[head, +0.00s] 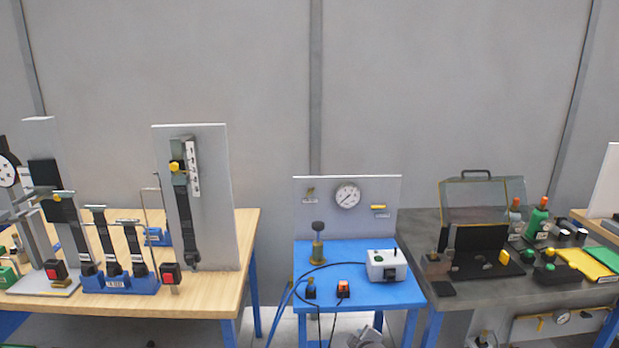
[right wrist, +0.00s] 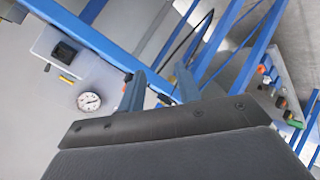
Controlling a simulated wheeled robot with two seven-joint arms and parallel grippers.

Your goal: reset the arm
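My right gripper (right wrist: 160,82) shows in the right wrist view. Its dark body fills the bottom and its two blue-grey fingers stand apart, with nothing seen between them but background. In that view a white panel with a round gauge (right wrist: 88,102) lies to the left of the fingers, and blue frame bars cross behind them. I cannot tell whether the fingers touch anything. Neither of my grippers can be made out for sure in the head view, and my left gripper is not seen.
In the head view, a wooden table (head: 238,238) at left bears strap stands and a tall grey board (head: 217,180). A blue table (head: 400,297) in the middle bears a white box (head: 386,265). A dark table (head: 420,232) at right holds an open case (head: 505,190) and bottles.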

